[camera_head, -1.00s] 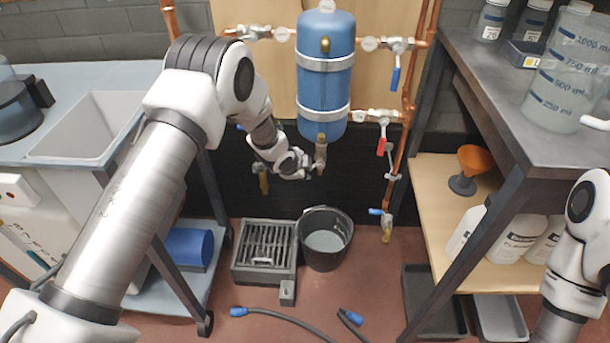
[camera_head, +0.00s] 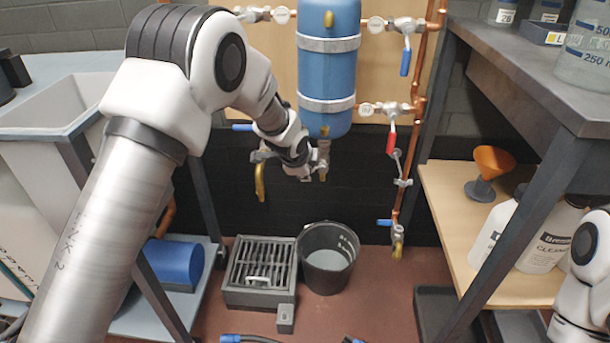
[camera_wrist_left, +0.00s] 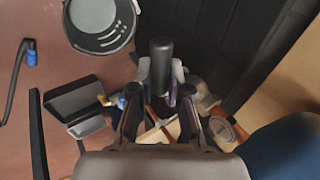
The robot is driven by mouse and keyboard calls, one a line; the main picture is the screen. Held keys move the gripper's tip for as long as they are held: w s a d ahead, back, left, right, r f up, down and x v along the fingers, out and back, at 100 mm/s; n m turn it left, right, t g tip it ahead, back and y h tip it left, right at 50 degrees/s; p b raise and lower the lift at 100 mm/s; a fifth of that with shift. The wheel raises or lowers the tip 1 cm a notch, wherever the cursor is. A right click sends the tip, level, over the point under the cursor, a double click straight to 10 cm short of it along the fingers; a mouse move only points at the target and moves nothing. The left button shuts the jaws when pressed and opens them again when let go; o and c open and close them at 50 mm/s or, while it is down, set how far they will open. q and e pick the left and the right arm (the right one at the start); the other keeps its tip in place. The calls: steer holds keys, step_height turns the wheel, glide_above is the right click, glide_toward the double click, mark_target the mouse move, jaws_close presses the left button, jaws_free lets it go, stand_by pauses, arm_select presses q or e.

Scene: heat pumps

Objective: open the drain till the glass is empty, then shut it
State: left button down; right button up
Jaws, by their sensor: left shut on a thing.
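The blue vessel (camera_head: 327,75) hangs on the back wall, with a brass drain fitting (camera_head: 323,165) under it. My left gripper (camera_head: 304,172) is beside this fitting, partly hidden by its own wrist. In the left wrist view my left gripper (camera_wrist_left: 160,98) is closed around a small part, mostly hidden between the fingers; I take it to be the drain's handle. A dark cylinder (camera_wrist_left: 161,60) stands up just beyond the fingers. The black bucket (camera_head: 327,258) is on the floor below, with a pale grey surface inside. I cannot make out the glass's level. My right gripper is out of view.
A grated floor drain box (camera_head: 260,270) stands left of the bucket. Copper pipes with a red-handled valve (camera_head: 391,140) and a blue-handled valve (camera_head: 405,60) run right of the vessel. A shelf unit (camera_head: 520,90) with bottles and an orange funnel (camera_head: 492,165) is at right.

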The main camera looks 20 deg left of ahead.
arm_select(q)
steer(key=shift+w+r, duration=0.2)
steer(key=c, duration=1.4)
jaws_free()
steer(key=shift+s+f, duration=0.1)
steer(key=v, duration=1.2)
